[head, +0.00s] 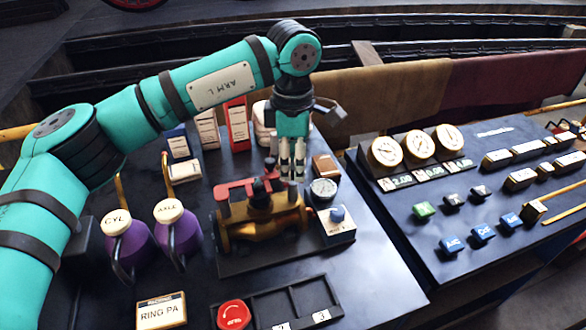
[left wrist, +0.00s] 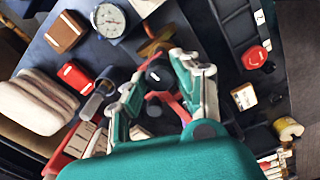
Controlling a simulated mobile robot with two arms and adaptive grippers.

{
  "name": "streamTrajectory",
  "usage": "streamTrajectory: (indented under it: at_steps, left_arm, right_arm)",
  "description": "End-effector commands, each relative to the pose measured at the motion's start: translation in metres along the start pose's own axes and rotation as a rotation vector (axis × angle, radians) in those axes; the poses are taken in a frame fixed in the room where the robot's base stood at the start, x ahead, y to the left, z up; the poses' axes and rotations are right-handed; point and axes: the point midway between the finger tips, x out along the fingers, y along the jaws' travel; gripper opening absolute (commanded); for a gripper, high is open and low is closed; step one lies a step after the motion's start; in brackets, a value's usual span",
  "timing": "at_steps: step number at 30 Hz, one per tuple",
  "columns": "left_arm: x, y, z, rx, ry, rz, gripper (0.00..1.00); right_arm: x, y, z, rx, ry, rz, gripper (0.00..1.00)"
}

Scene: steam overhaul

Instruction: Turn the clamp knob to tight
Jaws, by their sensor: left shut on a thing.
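The brass valve body (head: 262,228) sits on a dark plate in the head view, with a red clamp (head: 235,188) across its top. In the left wrist view the black clamp knob (left wrist: 157,74) has a pale mark and sits between my fingertips, with part of the red clamp behind it. My left gripper (head: 293,172) points down at the clamp's right end in the head view; it also shows in the left wrist view (left wrist: 160,78). It is shut on the knob. The fingers partly hide the knob. My right gripper is not in view.
Purple oil cans (head: 178,236) stand to the left. A red button (head: 234,315) and a divided tray (head: 296,290) lie in front. Boxes stand behind.

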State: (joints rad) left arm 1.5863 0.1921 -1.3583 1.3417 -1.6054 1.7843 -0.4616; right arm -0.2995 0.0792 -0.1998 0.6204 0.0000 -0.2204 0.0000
Motion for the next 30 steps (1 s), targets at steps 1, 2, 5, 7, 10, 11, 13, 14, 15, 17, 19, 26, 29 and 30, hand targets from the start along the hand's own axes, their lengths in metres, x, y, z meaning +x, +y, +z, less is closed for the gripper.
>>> streamTrajectory:
  at_steps: [1,2,5,7,10,11,13,14,15,17,19,26,29,30]
  left_arm:
    - [0.001,0.001,0.001,0.044,-0.002,0.003,0.0]
    - [0.001,0.001,0.001,0.073,-0.002,0.003,0.0]
    - [0.001,0.0,0.001,0.168,-0.002,0.003,0.0]
    - [0.001,0.0,0.001,0.234,-0.002,0.003,0.0]
    - [0.0,0.0,0.001,0.329,-0.002,0.003,0.0]
    - [0.0,0.0,0.0,0.357,-0.002,0.003,0.0]
    - [0.0,0.0,0.0,0.424,-0.002,0.003,0.0]
    - [0.0,0.0,0.0,0.452,-0.002,0.003,0.0]
    - [0.0,0.0,0.001,0.49,-0.002,0.003,0.0]
    - [-0.001,0.0,0.001,0.547,-0.002,0.003,0.0]
    - [-0.001,0.0,0.001,0.614,-0.002,0.003,0.0]
    - [-0.001,0.0,0.0,0.832,-0.002,0.003,0.0]
    - [-0.001,0.0,0.0,0.927,-0.001,0.003,0.0]
    - [-0.001,0.0,0.0,0.965,-0.001,0.003,0.0]
  right_arm:
    - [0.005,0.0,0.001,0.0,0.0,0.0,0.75]
    - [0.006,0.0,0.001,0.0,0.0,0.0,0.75]
    - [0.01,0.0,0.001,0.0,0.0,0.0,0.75]
    - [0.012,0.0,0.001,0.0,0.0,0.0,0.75]
    - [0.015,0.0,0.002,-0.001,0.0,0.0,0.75]
    - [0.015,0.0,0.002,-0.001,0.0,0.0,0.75]
    - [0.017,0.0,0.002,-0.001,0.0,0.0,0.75]
    - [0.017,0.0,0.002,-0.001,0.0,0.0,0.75]
    - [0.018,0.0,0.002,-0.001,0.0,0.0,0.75]
    - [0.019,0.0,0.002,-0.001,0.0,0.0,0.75]
    - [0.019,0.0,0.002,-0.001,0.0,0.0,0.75]
    - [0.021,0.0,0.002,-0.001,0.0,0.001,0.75]
    - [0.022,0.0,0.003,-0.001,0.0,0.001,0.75]
    - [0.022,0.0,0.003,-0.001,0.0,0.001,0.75]
